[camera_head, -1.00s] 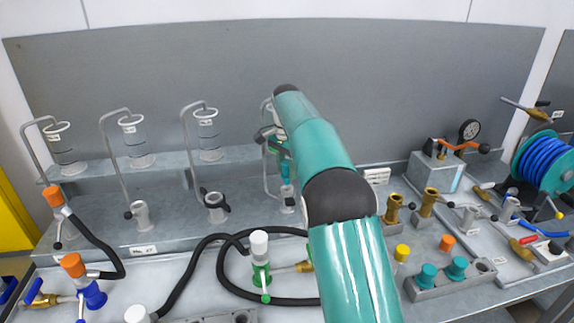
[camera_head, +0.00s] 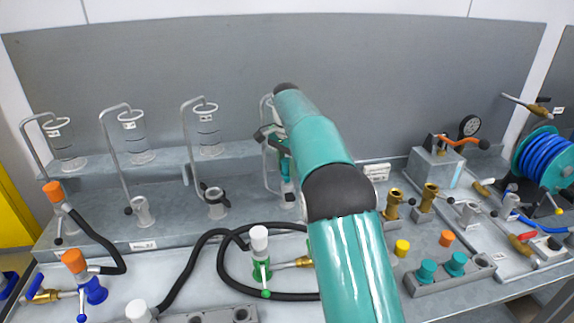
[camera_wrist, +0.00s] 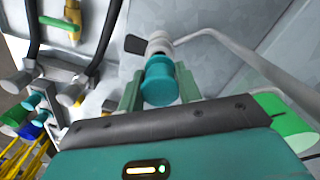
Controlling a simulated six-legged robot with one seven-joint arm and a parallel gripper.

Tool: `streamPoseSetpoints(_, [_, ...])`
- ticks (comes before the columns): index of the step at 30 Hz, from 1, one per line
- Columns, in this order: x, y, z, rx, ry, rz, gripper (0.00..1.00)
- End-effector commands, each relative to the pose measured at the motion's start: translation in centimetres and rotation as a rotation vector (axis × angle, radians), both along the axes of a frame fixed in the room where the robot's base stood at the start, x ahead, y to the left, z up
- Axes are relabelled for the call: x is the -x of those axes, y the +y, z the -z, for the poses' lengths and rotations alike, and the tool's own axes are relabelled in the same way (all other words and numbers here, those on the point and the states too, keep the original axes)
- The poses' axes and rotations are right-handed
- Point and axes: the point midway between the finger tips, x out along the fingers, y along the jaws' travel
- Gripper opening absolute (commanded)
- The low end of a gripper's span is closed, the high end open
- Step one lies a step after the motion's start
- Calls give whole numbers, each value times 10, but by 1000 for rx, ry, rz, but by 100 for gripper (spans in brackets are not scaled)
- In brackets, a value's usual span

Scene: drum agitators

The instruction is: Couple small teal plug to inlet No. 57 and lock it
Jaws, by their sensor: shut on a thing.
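My gripper (camera_wrist: 158,92) is shut on the small teal plug (camera_wrist: 160,78), one green finger on each side of it. In the wrist view the plug's far end is at a pale grey inlet fitting (camera_wrist: 159,44) with a dark lever (camera_wrist: 135,44). I cannot tell whether the plug is seated in it. In the head view my gripper (camera_head: 285,168) is partly hidden behind my arm, above the grey inlet (camera_head: 289,195) of the fourth station from the left. A small label (camera_head: 143,246) at the left front edge is hard to read; it may say No. 57.
Other grey inlets (camera_head: 141,212) and (camera_head: 216,202) stand to the left beneath glass vessels (camera_head: 132,123). Larger teal plugs (camera_head: 427,271) sit in a rack at right. Brass fittings (camera_head: 393,204) stand nearby.

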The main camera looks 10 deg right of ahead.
Motion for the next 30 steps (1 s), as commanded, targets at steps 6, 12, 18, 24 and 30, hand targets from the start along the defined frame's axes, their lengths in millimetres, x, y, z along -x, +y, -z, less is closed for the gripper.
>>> streamPoseSetpoints(6, [0,0,2,0,0,0,12])
streamPoseSetpoints(12, [0,0,9,-1,-1,0,12])
streamPoseSetpoints(18, [0,0,16,0,0,0,12])
streamPoseSetpoints(24, [0,0,22,-1,-1,0,12])
streamPoseSetpoints(30, [0,0,23,-1,-1,0,12])
